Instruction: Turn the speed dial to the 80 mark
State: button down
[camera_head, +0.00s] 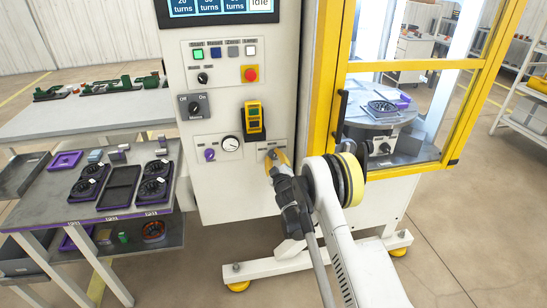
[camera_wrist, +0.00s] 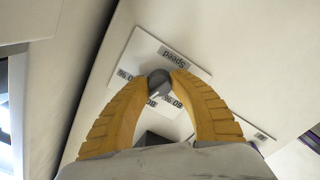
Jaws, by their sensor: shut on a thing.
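The speed dial (camera_wrist: 158,79) is a small dark grey knob on a white plate (camera_wrist: 143,46) labelled "Speed" on the control cabinet. My gripper (camera_wrist: 160,80) is shut on the dial, one yellow finger on each side. A light pointer line shows on the dial's lower side in the wrist view, towards the printed marks; its exact reading is unclear. The marks are partly covered by the fingers; one seems to read 80 %. In the head view my gripper (camera_head: 278,159) touches the cabinet's lower right panel and hides the dial.
A yellow-framed glazed enclosure (camera_head: 400,66) stands right. A table with trays (camera_head: 90,208) stands left.

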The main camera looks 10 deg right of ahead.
jog(key=shift+n, duration=1.5)
jog(key=c, duration=1.1)
grip_release()
jog(key=s, duration=0.7)
jog(key=shift+s, duration=0.2)
